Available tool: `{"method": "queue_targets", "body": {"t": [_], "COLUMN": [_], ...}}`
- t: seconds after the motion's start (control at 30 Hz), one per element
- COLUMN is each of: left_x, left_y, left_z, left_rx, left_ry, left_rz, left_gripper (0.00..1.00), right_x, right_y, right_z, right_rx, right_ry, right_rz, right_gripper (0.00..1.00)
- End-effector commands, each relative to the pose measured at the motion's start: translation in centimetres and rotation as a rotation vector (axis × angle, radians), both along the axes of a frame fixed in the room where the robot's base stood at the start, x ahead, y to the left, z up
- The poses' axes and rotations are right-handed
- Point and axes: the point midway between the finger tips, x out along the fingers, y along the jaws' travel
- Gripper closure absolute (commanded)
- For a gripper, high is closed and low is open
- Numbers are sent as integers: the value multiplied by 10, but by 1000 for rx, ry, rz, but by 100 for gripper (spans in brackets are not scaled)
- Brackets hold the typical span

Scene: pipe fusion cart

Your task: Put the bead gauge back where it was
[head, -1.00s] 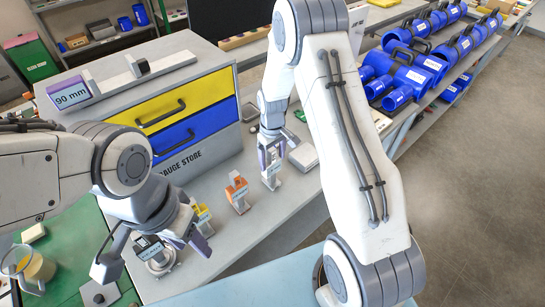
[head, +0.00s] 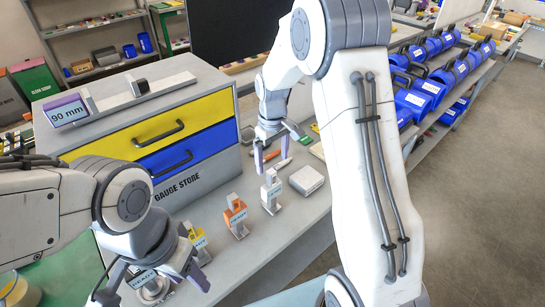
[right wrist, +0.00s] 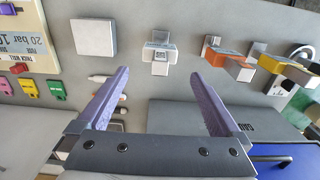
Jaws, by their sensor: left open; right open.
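A small white stand with a READY label (head: 271,190) is upright on the bench; it also shows in the right wrist view (right wrist: 160,52). An orange one (head: 236,215) and a yellow one (head: 199,240) stand in line with it, and a dark-topped one (head: 152,284) is at the left gripper. I cannot tell which is the bead gauge. My right gripper (head: 272,154) is open and empty, just behind and above the white stand, apart from it. My left gripper (head: 153,287) is open, its fingers either side of the dark-topped one; contact cannot be told.
The gauge store (head: 195,150) with yellow and blue drawers stands behind, a 90 mm bar device (head: 125,100) on top. A grey-white block (head: 306,179) lies right of the white stand. Pens (right wrist: 105,80) lie between it and the store.

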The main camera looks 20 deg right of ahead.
Motion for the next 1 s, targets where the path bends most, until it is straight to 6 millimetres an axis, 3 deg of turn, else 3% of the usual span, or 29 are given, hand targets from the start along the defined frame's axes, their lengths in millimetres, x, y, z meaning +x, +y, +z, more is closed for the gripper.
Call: {"method": "queue_targets", "body": {"t": [0.13,0.33,0.47,0.57,0.7,0.8,0.9,1.0], "left_x": [0,0,0,0,0,0,0,0], "left_y": [0,0,0,0,0,0,0,0], "left_z": [-7,-7,-7,-7,-7,-7,-7,-7], "left_rx": [0,0,0,0,0,0,0,0], "left_ry": [0,0,0,0,0,0,0,0], "left_rz": [1,1,1,1,0,0,0,0], "left_gripper": [50,50,50,50,50,50,50,50], "right_x": [1,-2,-24,-68,-155,-213,-256,-281], "right_y": [0,3,39,88,141,158,161,159], "right_z": [18,28,44,64,82,86,84,81], "right_rx": [0,1,8,23,50,67,82,89], "right_ry": [-2,0,-9,-17,-22,-22,-18,-14], "right_rz": [0,4,41,95,177,226,260,280], "right_gripper": [0,0,0,0,0,0,0,0]}}
